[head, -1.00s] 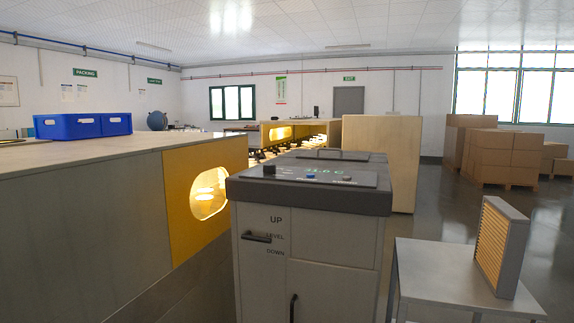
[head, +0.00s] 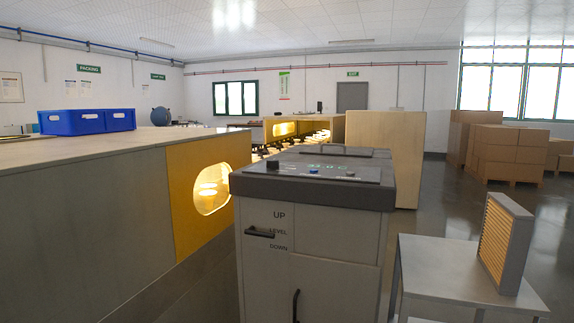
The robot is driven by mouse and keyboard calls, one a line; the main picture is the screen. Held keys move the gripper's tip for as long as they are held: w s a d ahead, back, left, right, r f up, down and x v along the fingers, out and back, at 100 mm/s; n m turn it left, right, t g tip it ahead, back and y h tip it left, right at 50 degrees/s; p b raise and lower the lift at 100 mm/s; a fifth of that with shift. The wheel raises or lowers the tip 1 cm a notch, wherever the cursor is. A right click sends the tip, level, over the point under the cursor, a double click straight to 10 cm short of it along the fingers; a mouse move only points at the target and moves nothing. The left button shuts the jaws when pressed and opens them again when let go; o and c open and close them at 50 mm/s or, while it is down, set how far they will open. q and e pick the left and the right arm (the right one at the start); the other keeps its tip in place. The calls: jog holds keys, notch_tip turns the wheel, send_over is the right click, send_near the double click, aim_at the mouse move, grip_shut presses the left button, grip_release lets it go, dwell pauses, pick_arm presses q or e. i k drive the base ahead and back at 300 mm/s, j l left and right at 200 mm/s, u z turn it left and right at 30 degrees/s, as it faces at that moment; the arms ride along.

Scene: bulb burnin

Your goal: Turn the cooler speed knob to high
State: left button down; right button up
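A grey cabinet (head: 312,240) with a dark top stands in the middle of the head view. Its top panel (head: 325,176) carries a small green readout (head: 328,167), a black knob-like part (head: 272,167), a blue button (head: 314,171) and another small dark part (head: 350,174). I cannot read which setting the knob is at. The front has a lever handle (head: 260,232) beside the words UP, LEVEL and DOWN, and a dark vertical handle lower down. Neither of my grippers shows in this view.
A long bench-like housing (head: 100,205) with a yellow end and lit oval window (head: 211,190) stands left of the cabinet. A grey side table (head: 450,262) with a pleated filter (head: 504,240) stands at the right. Cartons (head: 500,155) are behind; open floor lies between.

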aim_at(271, 163)
jog(key=i+l, duration=0.15)
jog(key=l, duration=0.15)
jog(key=i+l+u, duration=0.1)
jog(key=l, duration=0.25)
jog(key=i+l+u, duration=0.1)
jog(key=l, duration=0.25)
jog(key=i+l, duration=0.15)
jog(key=l, duration=0.2)
jog(key=i+l+u, duration=0.1)
jog(key=l, duration=0.2)
